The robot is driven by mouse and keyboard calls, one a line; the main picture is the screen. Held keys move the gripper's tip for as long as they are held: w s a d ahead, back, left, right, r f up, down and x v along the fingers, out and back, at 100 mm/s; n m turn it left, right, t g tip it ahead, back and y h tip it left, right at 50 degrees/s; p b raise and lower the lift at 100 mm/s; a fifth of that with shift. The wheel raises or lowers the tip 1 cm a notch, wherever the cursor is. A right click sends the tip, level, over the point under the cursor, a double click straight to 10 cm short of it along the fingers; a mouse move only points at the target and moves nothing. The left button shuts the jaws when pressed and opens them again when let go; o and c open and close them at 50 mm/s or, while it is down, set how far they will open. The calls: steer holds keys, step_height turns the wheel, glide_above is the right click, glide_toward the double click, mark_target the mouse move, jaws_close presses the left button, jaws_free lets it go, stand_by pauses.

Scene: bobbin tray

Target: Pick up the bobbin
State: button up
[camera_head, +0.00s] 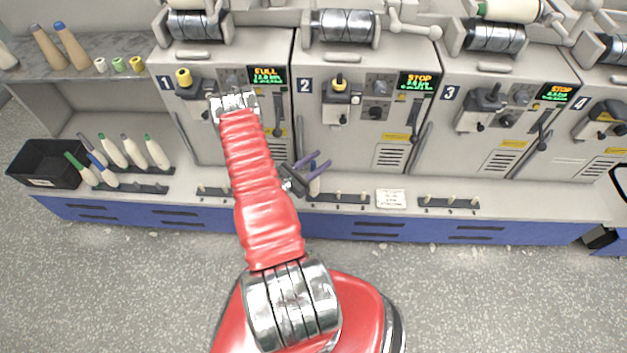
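A pale bobbin (315,186) with a dark bluish tip stands upright at the peg rail (345,200) below machine 2. Its upper part shows close to and seemingly between the fingers. Contact cannot be made out, and part of the bobbin is hidden by the near finger. At the left, several other pale bobbins (134,152) with green, blue and grey tips stand tilted on a dark rack (130,188).
A black bin (42,166) sits at the far left. Machine 1 has a FULL display (266,76); machine 2 has a STOP display (419,82). More short pegs stand on a rail (448,205) below machine 3. A white card (390,199) lies on the ledge. The speckled floor (500,300) in front is clear.

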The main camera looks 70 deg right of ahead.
steer(key=shift+x, duration=0.8)
steer(key=shift+w, duration=0.1)
steer(key=shift+c, duration=0.4)
jaws_close()
